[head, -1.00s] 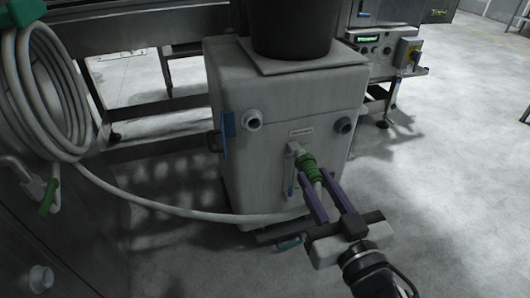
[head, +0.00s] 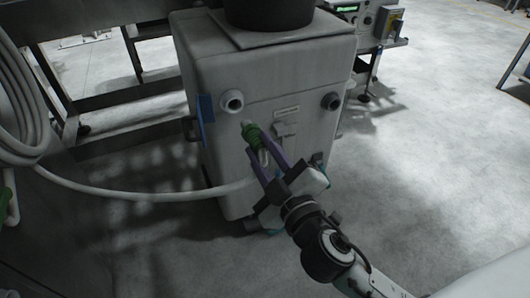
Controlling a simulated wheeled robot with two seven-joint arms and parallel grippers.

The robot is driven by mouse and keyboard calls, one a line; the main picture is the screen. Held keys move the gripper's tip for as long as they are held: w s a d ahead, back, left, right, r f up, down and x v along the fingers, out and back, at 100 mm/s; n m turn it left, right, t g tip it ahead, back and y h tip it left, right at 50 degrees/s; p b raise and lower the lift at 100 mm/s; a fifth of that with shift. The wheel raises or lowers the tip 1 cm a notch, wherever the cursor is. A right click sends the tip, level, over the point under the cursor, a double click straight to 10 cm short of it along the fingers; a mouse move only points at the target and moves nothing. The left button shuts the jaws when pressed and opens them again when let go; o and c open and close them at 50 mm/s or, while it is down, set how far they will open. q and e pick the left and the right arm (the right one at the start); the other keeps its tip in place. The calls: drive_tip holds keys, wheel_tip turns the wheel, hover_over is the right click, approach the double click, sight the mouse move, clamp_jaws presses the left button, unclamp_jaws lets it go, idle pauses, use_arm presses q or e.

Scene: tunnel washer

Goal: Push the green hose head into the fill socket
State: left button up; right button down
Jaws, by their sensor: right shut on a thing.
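The green hose head (head: 252,137) is in front of the pale tank's front face, its light tip pointing up and left. My right gripper (head: 260,150) is shut on it, with the purple fingers on either side. A small grey fitting (head: 285,130) sits below a label plate on the tank and looks like the fill socket. The hose head is to the left of this fitting and apart from it in the picture. I cannot tell whether the tip touches the tank face. My left gripper is not in view.
The white hose (head: 140,194) runs left to a coil (head: 20,110).

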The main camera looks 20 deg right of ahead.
sight(246, 125)
drive_tip(key=shift+w, duration=1.15)
use_arm(q)
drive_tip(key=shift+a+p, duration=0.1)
drive_tip(key=shift+p, duration=0.2)
use_arm(e)
drive_tip(key=shift+w+a, duration=0.1)
drive_tip(key=shift+w, duration=2.15)
drive_tip(key=shift+w, duration=0.95)
drive_tip(key=shift+w, duration=0.35)
drive_tip(key=c, duration=1.4)
unclamp_jaws()
drive_tip(key=shift+o, duration=0.2)
drive_tip(key=shift+s, duration=0.15)
